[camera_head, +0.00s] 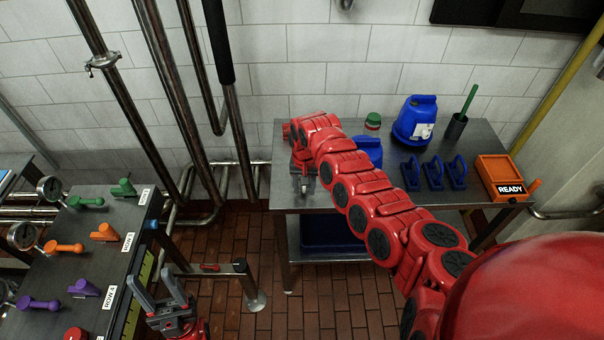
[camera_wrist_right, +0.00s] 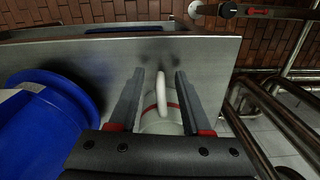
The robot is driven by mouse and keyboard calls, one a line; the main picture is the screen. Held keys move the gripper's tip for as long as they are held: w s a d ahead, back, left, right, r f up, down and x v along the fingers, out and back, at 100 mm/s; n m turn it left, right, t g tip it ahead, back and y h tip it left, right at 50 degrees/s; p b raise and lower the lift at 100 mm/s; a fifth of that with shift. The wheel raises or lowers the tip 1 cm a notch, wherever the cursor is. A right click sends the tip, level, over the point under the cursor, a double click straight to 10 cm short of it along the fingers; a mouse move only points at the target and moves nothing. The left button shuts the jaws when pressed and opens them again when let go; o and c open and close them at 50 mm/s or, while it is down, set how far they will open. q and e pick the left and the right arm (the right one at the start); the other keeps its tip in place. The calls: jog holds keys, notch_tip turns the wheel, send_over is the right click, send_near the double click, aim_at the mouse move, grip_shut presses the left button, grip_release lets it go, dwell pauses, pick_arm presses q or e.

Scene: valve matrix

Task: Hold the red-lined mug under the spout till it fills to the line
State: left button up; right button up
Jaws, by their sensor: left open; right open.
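A white mug with a red line (camera_wrist_right: 158,118) stands on the metal table in the right wrist view, its white handle (camera_wrist_right: 162,92) toward the fingertips. My right gripper (camera_wrist_right: 160,77) is open, with one finger on each side of the mug's handle. In the head view my right gripper (camera_head: 304,186) is over the table's left end, and the mug is hidden or too small to make out there. My left gripper (camera_head: 153,282) is open and empty beside the valve panel. I cannot make out a spout for certain.
A large blue object (camera_wrist_right: 45,105) is beside the right gripper. The metal table (camera_head: 460,146) holds a blue container (camera_head: 414,121), several blue clamps (camera_head: 434,174) and an orange READY box (camera_head: 497,176). The valve panel (camera_head: 75,253) stands at left. Pipes line the wall.

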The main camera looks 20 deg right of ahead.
jog(key=shift+c, duration=0.2)
grip_shut()
dwell(1.1)
